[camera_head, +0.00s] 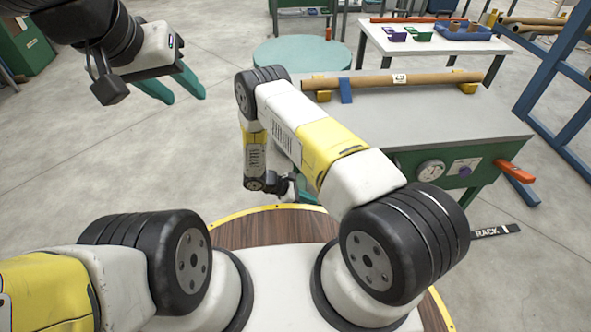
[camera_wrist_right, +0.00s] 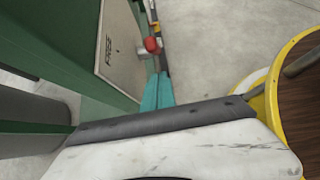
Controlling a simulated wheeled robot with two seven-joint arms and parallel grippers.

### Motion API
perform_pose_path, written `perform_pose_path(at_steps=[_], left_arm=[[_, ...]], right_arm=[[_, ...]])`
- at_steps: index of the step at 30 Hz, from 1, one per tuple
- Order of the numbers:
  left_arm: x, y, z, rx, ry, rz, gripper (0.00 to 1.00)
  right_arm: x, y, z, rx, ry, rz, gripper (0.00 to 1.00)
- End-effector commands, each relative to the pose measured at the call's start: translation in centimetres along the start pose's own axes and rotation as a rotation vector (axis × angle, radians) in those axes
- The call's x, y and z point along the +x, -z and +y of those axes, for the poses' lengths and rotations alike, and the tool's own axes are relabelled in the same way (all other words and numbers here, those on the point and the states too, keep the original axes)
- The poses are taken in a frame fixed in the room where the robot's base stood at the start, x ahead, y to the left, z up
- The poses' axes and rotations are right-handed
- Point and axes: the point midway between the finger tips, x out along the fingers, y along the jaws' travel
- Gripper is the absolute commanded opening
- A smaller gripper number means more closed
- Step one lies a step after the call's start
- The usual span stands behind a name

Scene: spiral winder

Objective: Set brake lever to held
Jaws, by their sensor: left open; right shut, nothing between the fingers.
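In the right wrist view a red knob (camera_wrist_right: 152,45) on a short pale stem, seemingly the brake lever, stands out from a pale plate (camera_wrist_right: 118,50) on a green machine side. The plate's readable lettering looks like FREE. My right gripper (camera_wrist_right: 158,88) is shut and empty, its teal fingers just below the knob in the picture; I cannot tell if they touch it. In the head view that gripper is mostly hidden behind my right arm, and the knob is not visible. My left gripper (camera_head: 178,86) is open and empty at the upper left, away from the machine.
The winder table (camera_head: 440,115) bears a long brown tube (camera_head: 380,81) in yellow and blue supports. A dial (camera_head: 431,170) and an orange handle (camera_head: 514,170) are on its front side. A white table (camera_head: 432,43) with trays stands behind. Floor at the left is clear.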

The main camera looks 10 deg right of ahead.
Motion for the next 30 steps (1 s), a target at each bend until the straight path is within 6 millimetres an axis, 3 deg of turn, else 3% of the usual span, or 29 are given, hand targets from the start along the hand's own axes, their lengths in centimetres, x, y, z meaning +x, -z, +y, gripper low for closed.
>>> perform_pose_path(at_steps=[6, 30], left_arm=[[0.0, 0.0, 0.0, 0.000, 0.000, 0.000, 0.41], [0.0, 0.0, 0.0, 0.000, 0.000, 0.000, 0.41]], right_arm=[[0.5, -2.1, 0.0, 0.001, 0.001, 0.000, 0.00], [0.5, -3.7, 0.0, -0.001, 0.000, 0.000, 0.00]])
